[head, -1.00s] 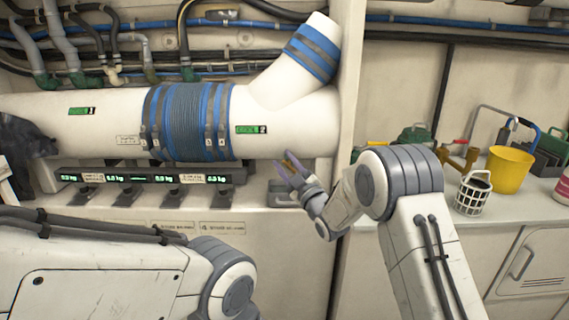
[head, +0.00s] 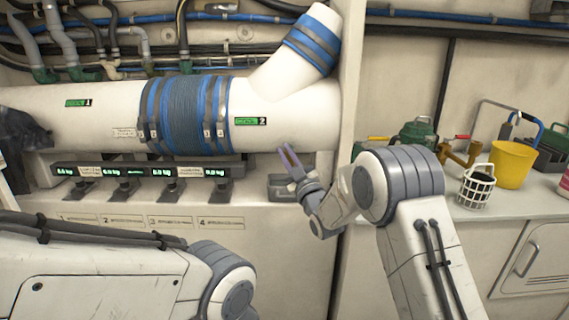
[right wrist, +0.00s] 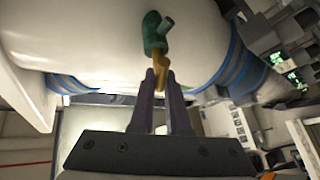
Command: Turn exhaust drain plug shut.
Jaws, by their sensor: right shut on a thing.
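The exhaust drain plug shows in the right wrist view as a brass-yellow piece (right wrist: 160,74) below a green fitting (right wrist: 154,34) on the underside of the white exhaust pipe. My right gripper (right wrist: 160,80) is shut on the brass piece, with one purple finger on each side of it. In the head view my right gripper (head: 288,150) is at the lower right end of the white pipe (head: 285,105), where I cannot make out the plug. My left arm (head: 110,275) crosses the lower left, but its gripper is out of view.
A blue ribbed sleeve (head: 187,115) with clamps surrounds the pipe. A rail with several lit displays (head: 130,171) runs below it. A wall post (head: 348,90) stands close right of my right gripper. On the counter are a yellow bucket (head: 512,165) and a white basket (head: 476,190).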

